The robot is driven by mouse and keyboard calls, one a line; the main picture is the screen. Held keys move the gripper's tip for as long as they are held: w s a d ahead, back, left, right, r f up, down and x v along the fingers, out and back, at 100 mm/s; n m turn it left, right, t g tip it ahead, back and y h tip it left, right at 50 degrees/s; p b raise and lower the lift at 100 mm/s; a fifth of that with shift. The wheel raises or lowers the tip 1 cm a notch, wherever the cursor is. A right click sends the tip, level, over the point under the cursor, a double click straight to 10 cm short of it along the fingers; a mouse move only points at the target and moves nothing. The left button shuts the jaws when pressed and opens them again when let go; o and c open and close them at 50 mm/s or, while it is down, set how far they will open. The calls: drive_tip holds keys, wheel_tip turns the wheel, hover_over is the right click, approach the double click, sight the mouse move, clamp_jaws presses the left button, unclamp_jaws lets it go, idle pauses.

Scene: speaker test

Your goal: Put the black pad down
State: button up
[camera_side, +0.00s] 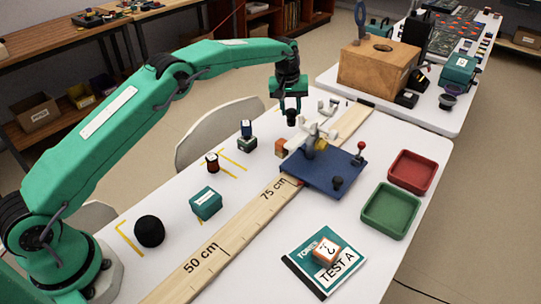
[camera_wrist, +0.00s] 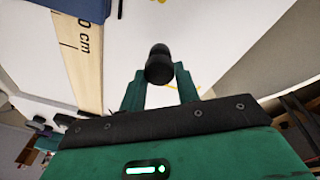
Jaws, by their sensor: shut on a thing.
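My gripper (camera_side: 291,104) hangs above the white table, behind the blue plate, with its fingers pointing down. It is shut on the black pad (camera_side: 291,117), a small dark knob-like piece, and holds it at the fingertips. In the wrist view the black pad (camera_wrist: 159,65) sits between the two green fingers of my gripper (camera_wrist: 159,78). White table surface shows beyond it. From the side view the pad looks apart from the table, but its exact height is hard to tell.
A blue plate (camera_side: 340,187) with fittings lies over a wooden ruler board (camera_side: 230,240). Near my gripper are an orange block (camera_side: 281,148) and small stacked blocks (camera_side: 247,144). A red tray (camera_side: 412,172) and green tray (camera_side: 390,211) stand right.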

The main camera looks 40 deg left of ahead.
sight(290, 110)
drive_tip(key=shift+f, duration=1.55)
drive_tip(key=shift+f, duration=0.1)
drive_tip(key=o, duration=1.1)
drive_tip(key=r, duration=0.4)
drive_tip(key=s+r, duration=0.1)
drive_tip(key=r, duration=0.3)
drive_tip(key=s+r, duration=0.1)
drive_tip(key=r, duration=0.3)
drive_tip(key=shift+s+a, duration=0.1)
